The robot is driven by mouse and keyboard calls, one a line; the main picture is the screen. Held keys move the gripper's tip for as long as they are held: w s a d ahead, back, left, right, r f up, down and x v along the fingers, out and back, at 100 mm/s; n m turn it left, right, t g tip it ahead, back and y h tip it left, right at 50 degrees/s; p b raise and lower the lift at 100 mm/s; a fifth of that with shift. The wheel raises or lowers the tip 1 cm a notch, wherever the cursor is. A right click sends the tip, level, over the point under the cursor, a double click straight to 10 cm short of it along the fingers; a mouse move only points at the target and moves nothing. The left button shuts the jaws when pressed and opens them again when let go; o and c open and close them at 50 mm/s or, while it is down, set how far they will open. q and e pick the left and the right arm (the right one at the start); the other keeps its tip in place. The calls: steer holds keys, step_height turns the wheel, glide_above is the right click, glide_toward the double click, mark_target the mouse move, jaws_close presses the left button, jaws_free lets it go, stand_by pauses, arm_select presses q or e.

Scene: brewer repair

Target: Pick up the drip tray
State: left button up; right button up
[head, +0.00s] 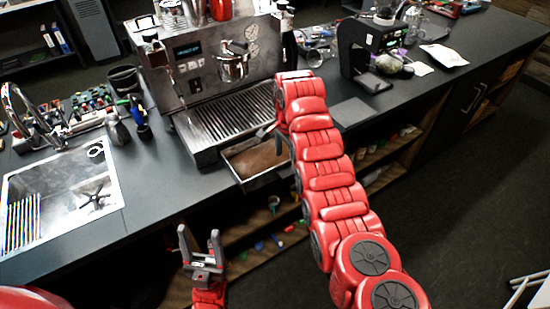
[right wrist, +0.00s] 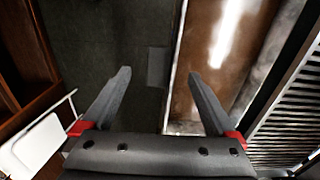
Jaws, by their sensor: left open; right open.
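The drip tray (head: 262,180) is pulled out of the front of the espresso machine and holds brown liquid. In the right wrist view, its pale rim (right wrist: 173,85) runs up the picture between the fingers of my right gripper (right wrist: 159,75). That gripper is open; its right finger shows over the brown inside of the tray and its left finger over the dark floor outside. I cannot tell how far above the rim it is. In the head view, my right arm mostly hides it. My left gripper (head: 198,236) is open and empty, low in front of the counter.
The espresso machine (head: 190,70) with its slatted grille (head: 225,112) stands behind the tray. A sink (head: 62,200) is at the left, a black grinder (head: 362,50) at the right. Open shelves (head: 270,232) with small items lie below the counter. The counter left of the machine's base is partly clear.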

mark_target(288, 170)
steer(key=f, duration=0.1)
steer(key=f+p, duration=0.1)
steer(key=f, duration=0.1)
steer(key=shift+w+d+f, duration=0.1)
steer(key=shift+w+d, duration=0.25)
steer(key=shift+f, duration=0.85)
jaws_close()
